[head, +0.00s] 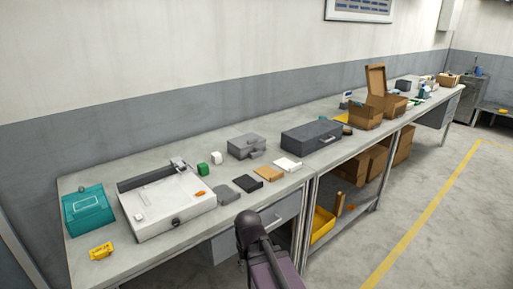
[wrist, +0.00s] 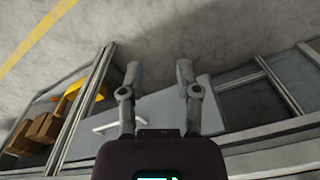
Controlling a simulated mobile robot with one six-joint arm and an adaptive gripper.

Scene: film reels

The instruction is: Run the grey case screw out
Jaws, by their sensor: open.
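A small grey case (head: 246,146) stands closed on the workbench, with a latch or knob-like part on its front. Its screw is too small to make out for certain. A larger dark grey case (head: 311,138) with a front handle lies to its right. My gripper (wrist: 159,72) is open and empty in the wrist view, over the floor and the bench front. Neither case shows in the wrist view. In the head view my arm rises in front of the bench's front edge, apart from both cases; my gripper's fingers cannot be made out there.
The bench (head: 190,237) also holds a teal box (head: 88,210), a white flatbed device (head: 165,205), a green block (head: 203,169), and black (head: 247,184), tan (head: 269,174) and white (head: 288,164) flat pieces before the cases. Cardboard boxes (head: 365,117) stand farther right. A drawer (wrist: 165,108) lies below the top.

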